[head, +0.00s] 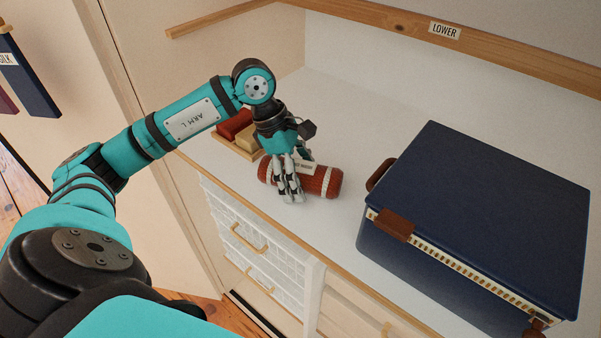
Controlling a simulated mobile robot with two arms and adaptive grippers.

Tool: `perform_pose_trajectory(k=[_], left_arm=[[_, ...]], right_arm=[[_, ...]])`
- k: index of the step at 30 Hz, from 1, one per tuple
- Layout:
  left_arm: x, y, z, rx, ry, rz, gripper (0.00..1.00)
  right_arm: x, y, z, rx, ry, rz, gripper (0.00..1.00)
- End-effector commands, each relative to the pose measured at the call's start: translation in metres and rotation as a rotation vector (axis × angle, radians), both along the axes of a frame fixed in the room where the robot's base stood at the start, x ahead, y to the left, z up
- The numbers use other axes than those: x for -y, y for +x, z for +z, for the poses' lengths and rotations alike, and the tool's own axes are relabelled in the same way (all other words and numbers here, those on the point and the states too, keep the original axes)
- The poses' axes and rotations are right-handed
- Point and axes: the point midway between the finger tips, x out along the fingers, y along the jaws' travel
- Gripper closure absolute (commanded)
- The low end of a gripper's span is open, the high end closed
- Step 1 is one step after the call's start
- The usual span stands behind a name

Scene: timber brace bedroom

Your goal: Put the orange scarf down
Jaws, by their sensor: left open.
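The orange scarf (327,181) is a rolled, rust-orange bundle with pale bands and a small label. It lies on the white counter top (350,130), near the front edge. My left gripper (290,196) is open at the left half of the roll, its fingers in front of it and partly hiding it. I cannot tell whether the fingers touch the scarf. My right gripper is not in view.
A dark blue case (480,210) with brown fittings stands on the counter to the right. A small wooden tray (222,139) with red and tan rolls sits behind my gripper. A wooden rail (480,45) labelled LOWER runs above. Drawers (250,240) lie below the counter.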

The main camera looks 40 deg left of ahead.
Motion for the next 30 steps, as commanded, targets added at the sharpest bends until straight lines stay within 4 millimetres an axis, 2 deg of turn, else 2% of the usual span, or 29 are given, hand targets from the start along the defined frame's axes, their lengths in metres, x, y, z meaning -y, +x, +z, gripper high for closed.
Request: perform_pose_trajectory(k=[8, 11, 22, 25, 30], left_arm=[[-0.001, 0.000, 0.006, 0.002, 0.001, 0.001, 0.14], [-0.007, -0.001, 0.019, 0.006, 0.002, 0.001, 0.14], [-0.035, -0.010, 0.091, 0.005, 0.000, 0.002, 0.14], [-0.040, -0.012, 0.103, 0.003, -0.001, 0.001, 0.14], [-0.044, -0.014, 0.113, 0.000, -0.001, 0.000, 0.14]], right_arm=[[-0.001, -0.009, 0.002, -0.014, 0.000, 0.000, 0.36], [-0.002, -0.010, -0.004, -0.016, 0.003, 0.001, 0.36], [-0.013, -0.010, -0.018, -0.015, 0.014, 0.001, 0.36], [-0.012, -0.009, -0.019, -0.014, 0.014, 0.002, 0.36], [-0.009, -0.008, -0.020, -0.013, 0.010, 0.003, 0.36]])
